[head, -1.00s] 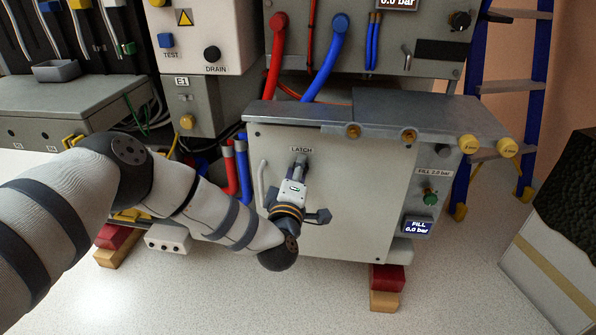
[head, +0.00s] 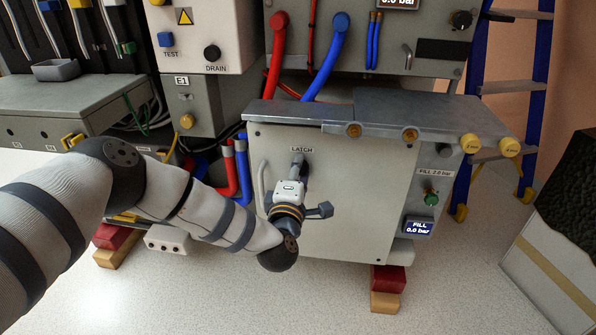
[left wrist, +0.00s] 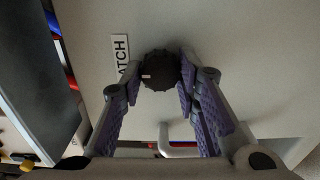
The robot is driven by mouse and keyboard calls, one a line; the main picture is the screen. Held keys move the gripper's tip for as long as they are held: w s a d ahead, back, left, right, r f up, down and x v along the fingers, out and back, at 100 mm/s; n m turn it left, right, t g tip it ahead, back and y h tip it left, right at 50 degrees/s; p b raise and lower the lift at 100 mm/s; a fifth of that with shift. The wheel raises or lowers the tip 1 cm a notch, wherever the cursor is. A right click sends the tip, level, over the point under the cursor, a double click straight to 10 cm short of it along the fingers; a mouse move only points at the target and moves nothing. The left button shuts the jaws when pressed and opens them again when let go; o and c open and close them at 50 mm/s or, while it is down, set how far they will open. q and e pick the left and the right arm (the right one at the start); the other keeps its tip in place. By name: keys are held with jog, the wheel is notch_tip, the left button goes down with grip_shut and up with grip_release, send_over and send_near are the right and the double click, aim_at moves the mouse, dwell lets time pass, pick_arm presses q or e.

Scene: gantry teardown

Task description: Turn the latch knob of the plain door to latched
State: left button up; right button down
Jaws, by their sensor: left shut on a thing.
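The plain door (head: 365,200) is the pale front panel of the low cabinet, with a LATCH label (head: 302,149) near its top. The latch knob (left wrist: 159,70) is round, black and ribbed in the left wrist view, with a short white mark on its left side, toward the label. My left gripper (head: 299,161) reaches the door just below the label and hides the knob in the head view. In the left wrist view its two purple-padded fingers (left wrist: 160,78) are closed on the knob from both sides. My right gripper is not in view.
A pale bar handle (head: 262,182) stands on the door left of my gripper. A grey shelf (head: 430,112) with yellow-capped ends juts out above the door. Red and blue hoses (head: 228,168) hang at the left. A blue ladder (head: 530,100) stands at the right.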

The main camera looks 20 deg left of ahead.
pick_arm(q)
jog(key=o, duration=1.2)
jog(key=shift+c, duration=0.2)
jog(key=shift+s, duration=0.1)
jog(key=s+d, duration=0.2)
jog(key=s, duration=0.9)
jog(key=shift+s+d, duration=0.15)
jog(key=shift+s, duration=0.15)
